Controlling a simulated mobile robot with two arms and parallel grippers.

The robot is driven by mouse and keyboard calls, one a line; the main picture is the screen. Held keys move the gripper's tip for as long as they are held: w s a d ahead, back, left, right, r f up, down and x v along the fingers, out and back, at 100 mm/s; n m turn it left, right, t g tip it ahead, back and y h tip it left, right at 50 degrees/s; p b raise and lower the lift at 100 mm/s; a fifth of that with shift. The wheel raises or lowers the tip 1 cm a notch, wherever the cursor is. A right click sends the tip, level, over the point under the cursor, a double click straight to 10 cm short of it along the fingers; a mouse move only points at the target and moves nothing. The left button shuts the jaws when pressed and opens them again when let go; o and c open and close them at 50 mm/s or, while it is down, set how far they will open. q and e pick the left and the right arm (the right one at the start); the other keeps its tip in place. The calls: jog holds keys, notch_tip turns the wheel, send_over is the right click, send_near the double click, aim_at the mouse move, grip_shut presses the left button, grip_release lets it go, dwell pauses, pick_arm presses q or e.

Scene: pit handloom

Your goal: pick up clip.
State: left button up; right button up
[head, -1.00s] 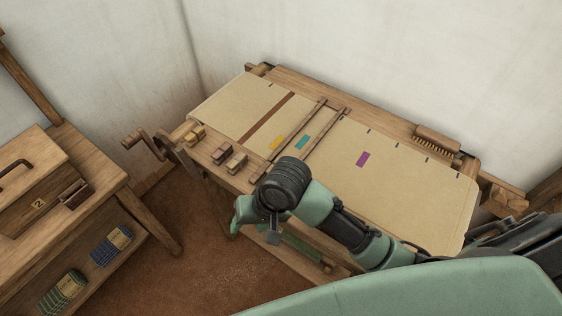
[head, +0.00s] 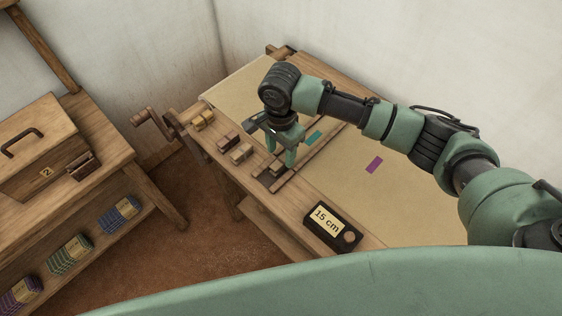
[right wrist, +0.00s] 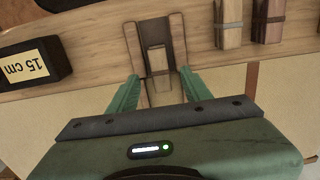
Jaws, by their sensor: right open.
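A small wooden piece with a dark end, which looks like the clip (right wrist: 157,58), lies between two wooden bars (right wrist: 133,45) at the loom's front edge. In the head view the front ends of the bars (head: 272,180) show just below my right gripper (head: 280,157). My right gripper is open and points down, its fingers on either side of the piece in the right wrist view (right wrist: 159,78). Nothing is held; I cannot tell whether the fingertips touch the bars. My left gripper is not in view.
Several small wooden blocks, one of them tan (head: 242,153), stand on the front beam left of the gripper. A black box marked 15 cm (head: 331,227) lies to the right. Cloth (head: 400,195) covers the loom. A side table (head: 115,165) stands left.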

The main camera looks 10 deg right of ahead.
aim_at(281, 161)
notch_tip(281, 161, down, 4)
jog(key=shift+w+d+p, duration=0.1)
jog(key=shift+d+p, duration=0.05)
jog(key=shift+p, duration=0.15)
grip_shut()
jog(key=shift+r, duration=0.15)
